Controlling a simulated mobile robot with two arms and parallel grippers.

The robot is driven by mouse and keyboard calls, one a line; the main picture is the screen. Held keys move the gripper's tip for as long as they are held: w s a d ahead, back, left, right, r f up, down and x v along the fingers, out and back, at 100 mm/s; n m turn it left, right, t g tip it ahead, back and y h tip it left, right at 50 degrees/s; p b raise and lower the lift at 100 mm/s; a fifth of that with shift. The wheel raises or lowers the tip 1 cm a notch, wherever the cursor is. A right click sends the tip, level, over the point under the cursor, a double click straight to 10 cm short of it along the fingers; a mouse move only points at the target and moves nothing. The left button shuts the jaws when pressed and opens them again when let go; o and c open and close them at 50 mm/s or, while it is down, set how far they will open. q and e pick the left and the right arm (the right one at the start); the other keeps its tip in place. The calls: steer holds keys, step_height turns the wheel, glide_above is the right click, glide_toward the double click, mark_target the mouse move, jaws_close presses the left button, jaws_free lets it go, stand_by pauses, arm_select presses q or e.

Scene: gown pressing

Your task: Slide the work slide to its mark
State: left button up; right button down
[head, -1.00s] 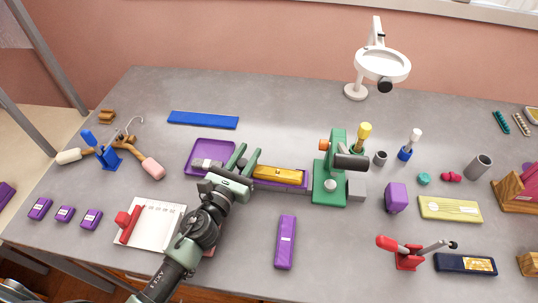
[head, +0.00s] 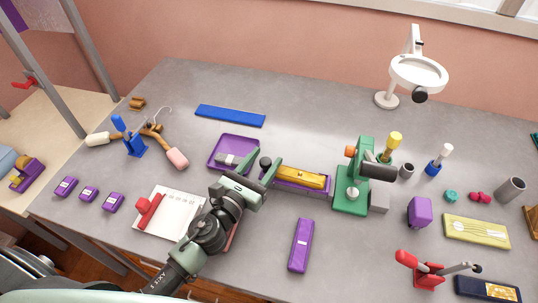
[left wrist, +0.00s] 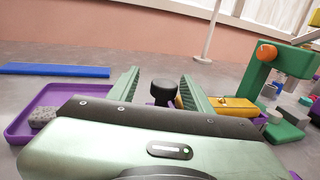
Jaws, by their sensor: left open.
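The work slide appears to be the yellow block (head: 300,178) on a purple rail (head: 315,190), left of the green press (head: 350,190). A black knob (head: 265,162) stands at the block's left end. My left gripper (head: 264,164) is open, with one finger on each side of the knob. In the left wrist view the knob (left wrist: 163,90) shows between the two spread fingers, with a gap on both sides. The yellow block (left wrist: 232,106) is just right of the right finger. I cannot make out the mark. My right gripper is not in view.
A purple tray (head: 218,163) holding grey pieces lies left of the rail. A blue bar (head: 230,116) lies behind it. A purple case (head: 301,245) lies in front. A magnifier lamp (head: 418,72) stands at the back right. The table is clear between bar and lamp.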

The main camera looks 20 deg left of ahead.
arm_select(q)
steer(key=b+v, duration=0.1)
steer(key=v, duration=0.3)
steer(key=shift+s+a+f, duration=0.1)
steer(key=shift+s+f, duration=0.05)
steer(key=shift+s+a, duration=0.1)
steer(key=shift+s, duration=0.25)
